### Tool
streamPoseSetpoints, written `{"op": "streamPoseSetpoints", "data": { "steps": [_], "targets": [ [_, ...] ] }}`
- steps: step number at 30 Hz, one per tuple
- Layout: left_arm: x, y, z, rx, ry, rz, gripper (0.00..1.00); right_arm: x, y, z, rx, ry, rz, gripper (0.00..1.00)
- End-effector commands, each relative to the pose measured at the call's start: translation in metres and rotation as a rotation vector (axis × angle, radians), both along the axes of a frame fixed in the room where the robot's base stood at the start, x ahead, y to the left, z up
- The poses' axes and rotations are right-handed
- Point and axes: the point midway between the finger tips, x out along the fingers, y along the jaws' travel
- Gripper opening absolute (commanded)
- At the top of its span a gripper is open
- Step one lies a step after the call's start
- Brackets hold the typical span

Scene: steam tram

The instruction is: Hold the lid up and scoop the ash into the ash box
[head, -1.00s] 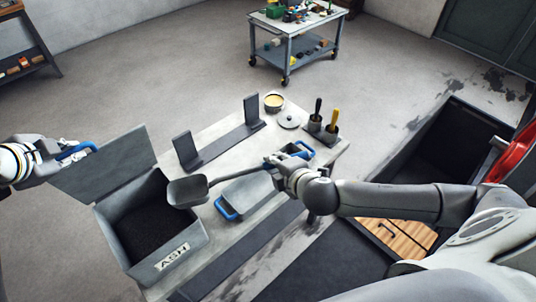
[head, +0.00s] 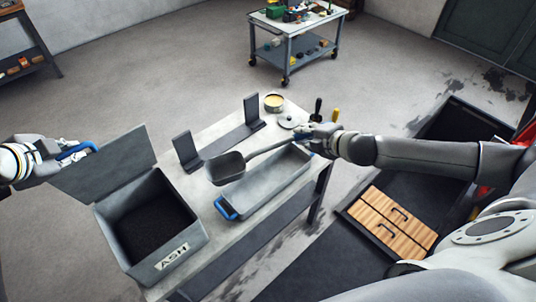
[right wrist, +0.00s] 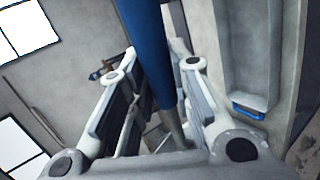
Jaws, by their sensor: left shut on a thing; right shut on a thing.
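The grey box marked ASH (head: 195,248) stands at the left end of the bench with dark ash (head: 155,222) inside. Its lid (head: 108,168) is tilted up and open. My left gripper (head: 66,152) is shut on the lid's blue handle. My right gripper (head: 322,138) is shut on the scoop's blue handle (right wrist: 148,45). The scoop (head: 226,168) hangs right of the box, above the near left part of the long grey pan (head: 285,170). The pan has a blue handle (head: 226,207). I cannot tell whether the scoop holds ash.
Two dark upright brackets (head: 185,150) stand on the bench behind the scoop. A yellow-filled tin (head: 274,103), a small round lid (head: 288,121) and tools in cups are at the back. A pit (head: 455,130) lies right. A trolley (head: 292,45) stands behind on open floor.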

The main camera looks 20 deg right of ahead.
Motion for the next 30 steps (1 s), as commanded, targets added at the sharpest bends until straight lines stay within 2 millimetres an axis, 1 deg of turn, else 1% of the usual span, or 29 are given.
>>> {"op": "streamPoseSetpoints", "data": {
  "steps": [12, 20, 26, 30],
  "targets": [
    [0.000, -0.001, 0.002, 0.000, -0.005, -0.003, 0.00, 0.002, -0.003, 0.002, 0.004, -0.003, 0.004, 0.00],
    [-0.005, -0.001, -0.003, 0.011, -0.025, 0.001, 0.00, 0.002, -0.002, 0.002, 0.004, -0.003, 0.004, 0.00],
    [-0.020, -0.005, -0.013, 0.034, -0.075, 0.005, 0.00, 0.002, -0.002, 0.002, 0.004, -0.003, 0.004, 0.00],
    [-0.037, -0.011, -0.022, 0.045, -0.112, 0.001, 0.00, 0.002, -0.002, 0.002, 0.004, -0.003, 0.004, 0.00]
  ]
}}
